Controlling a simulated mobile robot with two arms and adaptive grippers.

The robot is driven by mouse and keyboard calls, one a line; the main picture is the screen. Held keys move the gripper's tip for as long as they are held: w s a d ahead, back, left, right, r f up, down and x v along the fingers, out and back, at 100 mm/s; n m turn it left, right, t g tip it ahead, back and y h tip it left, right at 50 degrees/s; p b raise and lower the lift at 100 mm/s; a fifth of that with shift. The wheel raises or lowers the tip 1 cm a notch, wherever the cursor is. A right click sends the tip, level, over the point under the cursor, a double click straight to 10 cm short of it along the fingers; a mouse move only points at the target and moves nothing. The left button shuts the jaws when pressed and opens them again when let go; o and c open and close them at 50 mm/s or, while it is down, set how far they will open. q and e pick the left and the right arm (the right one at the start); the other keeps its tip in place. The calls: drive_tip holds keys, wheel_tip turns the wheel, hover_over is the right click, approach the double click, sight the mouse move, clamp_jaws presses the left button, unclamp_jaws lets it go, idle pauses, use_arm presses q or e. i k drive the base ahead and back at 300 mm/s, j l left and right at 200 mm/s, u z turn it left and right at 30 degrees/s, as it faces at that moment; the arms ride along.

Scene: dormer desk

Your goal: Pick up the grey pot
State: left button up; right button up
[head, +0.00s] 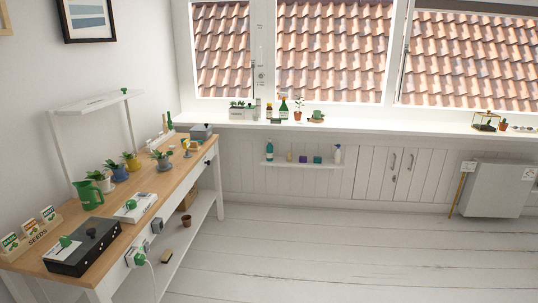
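A grey pot (164,165) with a green plant in it stands on the wooden top of the desk (150,190), in the head view at the left. It is to the right of the row of other potted plants and appears upright. Neither of my grippers shows in this view.
A yellow pot (131,164), a blue pot (119,173) and a white pot (104,185) stand near the grey pot. A green jug (90,196), a white box (135,207) and a dark box (82,250) are nearer. The white plank floor (340,255) is clear.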

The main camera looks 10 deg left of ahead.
sight(163, 160)
drive_tip(key=i, duration=0.9)
drive_tip(key=i+u, duration=0.15)
drive_tip(key=i, duration=0.8)
